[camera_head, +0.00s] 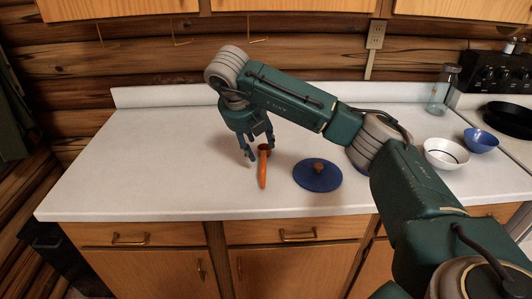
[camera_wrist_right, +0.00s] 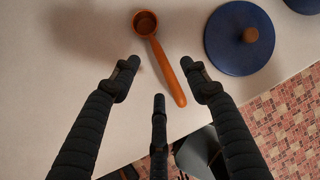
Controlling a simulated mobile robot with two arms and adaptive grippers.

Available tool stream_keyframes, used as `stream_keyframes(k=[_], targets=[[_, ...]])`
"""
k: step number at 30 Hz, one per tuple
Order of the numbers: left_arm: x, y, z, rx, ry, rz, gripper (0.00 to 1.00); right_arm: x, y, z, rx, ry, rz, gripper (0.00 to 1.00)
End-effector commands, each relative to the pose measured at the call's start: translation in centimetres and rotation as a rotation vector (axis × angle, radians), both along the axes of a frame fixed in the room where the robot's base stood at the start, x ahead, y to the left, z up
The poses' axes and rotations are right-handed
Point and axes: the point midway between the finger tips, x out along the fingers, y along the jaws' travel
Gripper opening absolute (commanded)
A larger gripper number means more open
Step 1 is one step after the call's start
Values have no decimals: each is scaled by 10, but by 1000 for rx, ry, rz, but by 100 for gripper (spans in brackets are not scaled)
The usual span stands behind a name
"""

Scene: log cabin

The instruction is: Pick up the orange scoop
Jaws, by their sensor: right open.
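The orange scoop (camera_head: 263,174) lies on the white countertop, its handle toward the front edge and its round cup at the back. In the right wrist view the scoop (camera_wrist_right: 163,59) runs between my spread fingers, with the cup beyond the fingertips. My right gripper (camera_head: 257,147) is above the counter at the scoop's cup end, pointing down, and partly hides the scoop from the head. In its wrist view the right gripper (camera_wrist_right: 159,72) is open and empty, with fingers apart on both sides of the handle. My left gripper is out of view.
A blue lid (camera_head: 317,176) with a wooden knob lies right of the scoop. A white bowl (camera_head: 445,154), a blue bowl (camera_head: 481,140), a glass jar (camera_head: 441,92) and a black pan (camera_head: 510,118) are farther right. The counter left of the scoop is clear.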

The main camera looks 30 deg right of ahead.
Motion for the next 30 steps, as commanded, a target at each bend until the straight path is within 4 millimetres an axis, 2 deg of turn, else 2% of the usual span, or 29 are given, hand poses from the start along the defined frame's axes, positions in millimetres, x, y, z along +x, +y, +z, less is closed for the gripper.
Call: stream_keyframes(k=[1, 3, 7, 11, 16, 20, 25, 26, 30], targets=[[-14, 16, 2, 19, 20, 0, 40, 1, -4, -5, 0, 2, -3, 46], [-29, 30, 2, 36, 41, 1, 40, 2, -6, -12, 0, 1, -2, 46], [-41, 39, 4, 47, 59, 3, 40, 3, -9, -19, 0, 2, -2, 46], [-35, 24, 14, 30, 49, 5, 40, 3, -12, -36, 0, 5, -1, 46], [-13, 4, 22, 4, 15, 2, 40, 8, -19, -59, 1, 2, -2, 46], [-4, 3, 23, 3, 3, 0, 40, 10, -21, -66, 1, 0, -1, 46], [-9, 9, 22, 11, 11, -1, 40, 10, -21, -67, 1, -1, -1, 46], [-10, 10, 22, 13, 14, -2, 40, 10, -21, -66, 1, -1, -1, 44], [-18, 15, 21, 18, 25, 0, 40, 10, -21, -66, 1, -1, -1, 16]])
